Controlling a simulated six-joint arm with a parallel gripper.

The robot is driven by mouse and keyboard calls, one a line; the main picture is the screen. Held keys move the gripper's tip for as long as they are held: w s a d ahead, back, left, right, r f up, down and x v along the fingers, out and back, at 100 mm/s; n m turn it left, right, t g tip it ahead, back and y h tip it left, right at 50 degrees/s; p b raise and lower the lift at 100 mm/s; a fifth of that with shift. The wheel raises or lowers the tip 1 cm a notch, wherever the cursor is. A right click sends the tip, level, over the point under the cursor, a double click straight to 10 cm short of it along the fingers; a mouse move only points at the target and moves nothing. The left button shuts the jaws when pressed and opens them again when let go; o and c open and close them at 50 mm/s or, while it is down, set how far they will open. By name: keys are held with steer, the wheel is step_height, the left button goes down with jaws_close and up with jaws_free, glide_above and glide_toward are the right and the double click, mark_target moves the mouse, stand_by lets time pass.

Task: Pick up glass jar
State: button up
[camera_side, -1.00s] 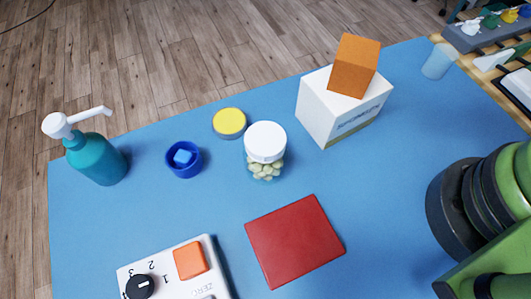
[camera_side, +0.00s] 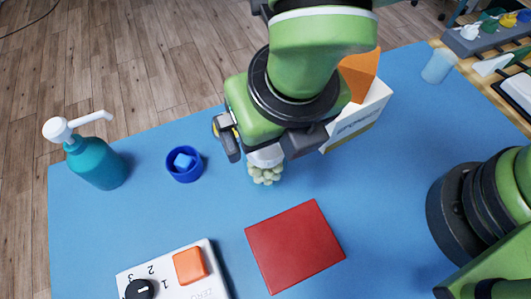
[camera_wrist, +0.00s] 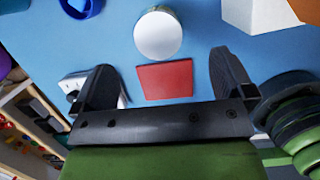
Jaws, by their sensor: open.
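The glass jar (camera_side: 266,175) stands upright on the blue table, with pale pieces inside and a white lid. In the wrist view its round white lid (camera_wrist: 158,36) lies just past the fingertips, roughly centred between them. My gripper (camera_side: 260,150) is open and empty, over and around the jar's lid area in the side view, hiding part of the lid. In the wrist view, my gripper (camera_wrist: 162,62) has its two dark fingers spread wide apart. I cannot tell whether a finger touches the jar.
A white box (camera_side: 358,118) with an orange block (camera_side: 360,72) on top stands close right of my gripper. A blue cup (camera_side: 184,164) and a teal pump bottle (camera_side: 96,163) stand left. A red pad (camera_side: 295,248) and a white control panel (camera_side: 172,272) lie in front.

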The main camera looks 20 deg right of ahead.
mark_target(265, 160)
steer(key=x, duration=0.9)
steer(key=shift+a+f, duration=0.1)
steer(key=shift+f, duration=0.05)
steer(key=shift+c, duration=0.2)
steer(key=c, duration=1.1)
